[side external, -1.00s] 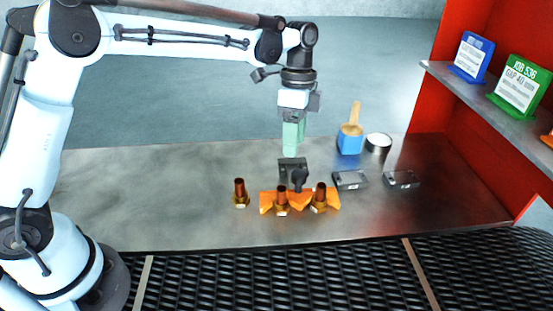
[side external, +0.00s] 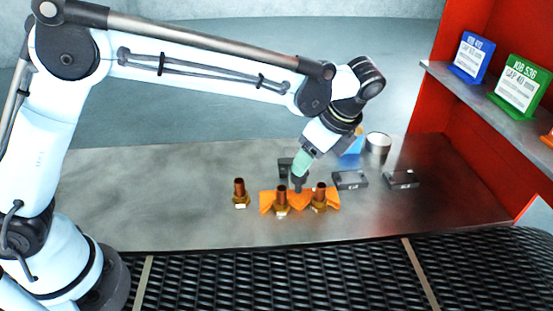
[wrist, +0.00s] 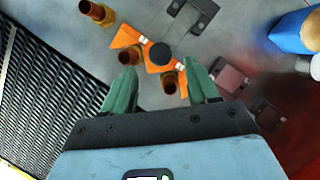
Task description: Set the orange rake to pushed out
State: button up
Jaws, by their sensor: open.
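The orange rake (side external: 300,201) lies on the metal table, with angled orange arms spread left and right. A dark round knob stands at its middle; it shows as a black disc (wrist: 160,53) in the wrist view, over the orange of the rake (wrist: 124,39). My gripper (side external: 299,174) is tilted down over the knob. In the wrist view the green fingers of my gripper (wrist: 160,66) are open, with the knob between or just beyond their tips. I cannot tell whether they touch it. Brass fittings (side external: 281,203) and (side external: 319,196) stand at the rake's front.
Another brass fitting (side external: 240,193) stands left of the rake. A dark bracket (side external: 284,168) is behind it. Two dark blocks (side external: 350,180) and (side external: 402,179) lie to the right. A blue holder (side external: 354,146) and a round tin (side external: 378,143) stand behind. The mesh belt (side external: 270,270) runs along the front.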

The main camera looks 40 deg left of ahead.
jog(key=shift+x, duration=2.55)
jog(key=shift+c, duration=0.2)
grip_shut()
